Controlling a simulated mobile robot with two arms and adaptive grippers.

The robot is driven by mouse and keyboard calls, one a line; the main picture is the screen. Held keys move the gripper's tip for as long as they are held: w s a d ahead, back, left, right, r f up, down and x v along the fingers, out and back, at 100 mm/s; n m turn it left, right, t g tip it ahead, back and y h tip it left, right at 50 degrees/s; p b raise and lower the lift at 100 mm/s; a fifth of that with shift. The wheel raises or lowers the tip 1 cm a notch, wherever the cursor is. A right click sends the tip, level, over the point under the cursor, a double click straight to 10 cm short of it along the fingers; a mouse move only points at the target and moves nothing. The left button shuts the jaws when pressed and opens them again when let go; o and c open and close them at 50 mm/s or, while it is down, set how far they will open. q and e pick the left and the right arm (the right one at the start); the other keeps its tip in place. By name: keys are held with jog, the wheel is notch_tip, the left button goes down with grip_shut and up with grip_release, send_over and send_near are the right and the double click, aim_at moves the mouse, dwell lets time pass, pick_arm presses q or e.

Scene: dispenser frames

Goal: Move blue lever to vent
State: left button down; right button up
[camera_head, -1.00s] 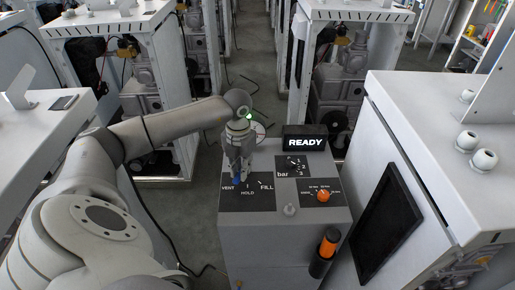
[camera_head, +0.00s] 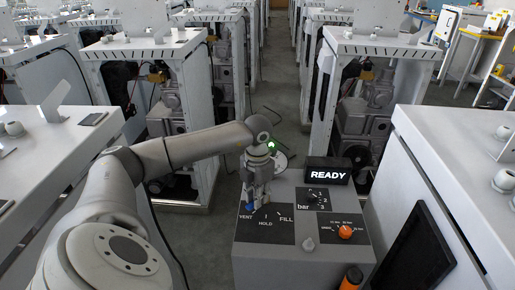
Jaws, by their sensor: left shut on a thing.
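The blue lever (camera_head: 248,208) shows as a small blue patch on the black VENT/HOLD/FILL plate (camera_head: 268,232) of the grey dispenser box. It lies at the left side of the plate, near the VENT label. My left gripper (camera_head: 254,196) comes down from above and is shut on the blue lever, hiding much of it. My right gripper is not in view.
A READY display (camera_head: 328,171) stands at the box's back. A pressure dial (camera_head: 320,197) and an orange knob (camera_head: 345,232) sit to the right. White cabinets (camera_head: 465,170) flank the box closely on the right; more machines stand behind.

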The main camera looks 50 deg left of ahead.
pick_arm(q)
jog(key=c, duration=1.4)
grip_release()
jog(key=shift+o, duration=0.2)
jog(key=shift+r, duration=0.1)
notch_tip(320, 180, up, 12)
